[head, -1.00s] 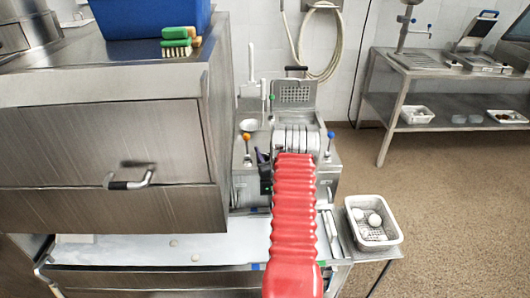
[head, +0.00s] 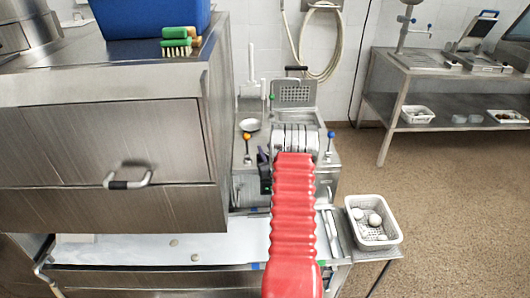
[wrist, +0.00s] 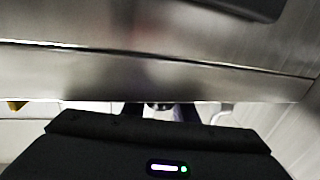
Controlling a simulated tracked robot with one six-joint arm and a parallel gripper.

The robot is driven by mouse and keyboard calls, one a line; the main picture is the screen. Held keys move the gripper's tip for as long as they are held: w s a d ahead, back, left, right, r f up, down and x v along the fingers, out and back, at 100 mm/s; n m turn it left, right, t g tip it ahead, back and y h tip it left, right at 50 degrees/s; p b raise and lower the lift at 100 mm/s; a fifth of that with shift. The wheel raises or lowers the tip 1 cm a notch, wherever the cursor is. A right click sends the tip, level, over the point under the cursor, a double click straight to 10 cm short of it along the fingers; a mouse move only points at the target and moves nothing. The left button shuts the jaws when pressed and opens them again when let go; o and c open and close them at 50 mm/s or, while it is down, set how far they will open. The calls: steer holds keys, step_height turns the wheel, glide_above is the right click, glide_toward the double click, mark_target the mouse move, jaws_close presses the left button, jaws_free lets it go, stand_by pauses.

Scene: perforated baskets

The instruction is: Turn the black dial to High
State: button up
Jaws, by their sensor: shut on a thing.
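My gripper (wrist: 158,112) shows in the wrist view, its two dark fingertips low in the middle beyond its black body. They are shut on a small dark thing, which looks like the black dial (wrist: 158,105); its marks and setting cannot be read. In the head view my red-sleeved arm reaches forward to the steel fryer-like unit (head: 328,180). A dark part of my gripper (head: 264,165) shows left of the sleeve there, and the dial is hidden.
A large steel appliance (head: 110,140) with a bar handle stands close on the left, and its steel underside fills the upper wrist view. A blue bin (head: 150,15) and brushes (head: 180,42) lie on top. A perforated basket (head: 376,240) holding white round things sits at right.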

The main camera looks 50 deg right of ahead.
mark_target(268, 158)
steer(key=shift+s+d+m+g+h, duration=0.1)
steer(key=shift+d+m+g+h, duration=0.05)
steer(key=shift+m+g+h, duration=0.6)
steer(key=shift+s+d+m+g+h, duration=0.15)
steer(key=shift+d+m+g+h, duration=0.05)
steer(key=shift+m+g+h, duration=0.5)
steer(key=shift+s+d+m+g+h, duration=0.1)
steer(key=shift+d+m+g+h, duration=0.05)
steer(key=shift+m+g+h, duration=0.55)
steer(key=shift+s+d+m+g+h, duration=0.1)
steer(key=shift+s+m+g+h, duration=0.1)
steer(key=shift+m+g+h, duration=0.45)
steer(key=shift+s+d+m+g+h, duration=0.15)
steer(key=shift+m+g, duration=0.25)
steer(key=shift+g, duration=0.5)
steer(key=shift+s+d+m+g+h, duration=0.1)
steer(key=shift+s+m+g+h, duration=0.2)
steer(key=shift+m+g, duration=0.35)
steer(key=shift+d+g, duration=0.1)
steer(key=shift+g, duration=0.15)
steer(key=o, duration=0.8)
steer(key=shift+o, duration=1.3)
steer(key=shift+v, duration=3.85)
